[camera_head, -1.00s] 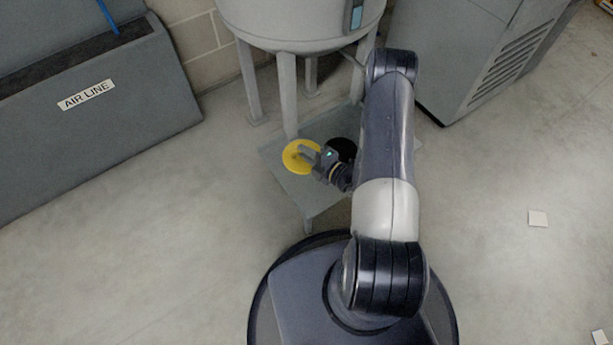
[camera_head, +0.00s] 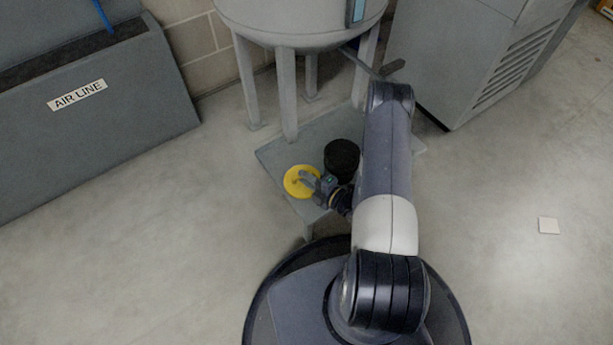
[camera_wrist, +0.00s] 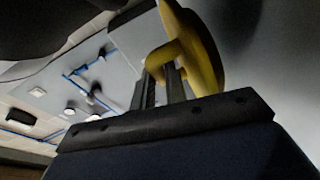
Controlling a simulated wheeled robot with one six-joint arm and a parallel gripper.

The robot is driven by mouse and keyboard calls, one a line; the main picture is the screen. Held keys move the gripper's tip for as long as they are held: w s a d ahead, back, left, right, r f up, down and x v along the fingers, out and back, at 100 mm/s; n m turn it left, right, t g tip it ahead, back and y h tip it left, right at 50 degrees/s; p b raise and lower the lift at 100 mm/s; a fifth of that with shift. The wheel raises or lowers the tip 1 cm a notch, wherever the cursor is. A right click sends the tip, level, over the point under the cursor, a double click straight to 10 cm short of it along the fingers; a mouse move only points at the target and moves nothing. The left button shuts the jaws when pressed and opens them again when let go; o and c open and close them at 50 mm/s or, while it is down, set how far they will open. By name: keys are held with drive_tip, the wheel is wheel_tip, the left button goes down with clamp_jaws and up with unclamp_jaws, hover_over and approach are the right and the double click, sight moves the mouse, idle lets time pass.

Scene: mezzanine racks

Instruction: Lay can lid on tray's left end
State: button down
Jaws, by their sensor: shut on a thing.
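The yellow can lid (camera_head: 293,184) is a round disc with a raised handle. My gripper (camera_head: 308,178) is shut on that handle. In the wrist view, the fingers (camera_wrist: 160,85) pinch the yellow handle, and the lid's disc (camera_wrist: 205,45) stands beyond them. The lid is over the left front part of a grey tray-like platform (camera_head: 312,140) under the tank; I cannot tell whether it touches. A black round can (camera_head: 341,158) stands on the platform to the right of the lid, partly behind my arm.
A grey tank (camera_head: 300,22) on legs rises behind the platform. A grey bin marked AIR LINE (camera_head: 130,85) stands at the left, a vented grey cabinet (camera_head: 470,60) at the right.

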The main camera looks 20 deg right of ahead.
drive_tip(key=shift+f, duration=0.6)
drive_tip(key=shift+f+b, duration=0.6)
drive_tip(key=shift+b, duration=0.15)
drive_tip(key=c, duration=1.3)
unclamp_jaws()
drive_tip(key=shift+c, duration=0.2)
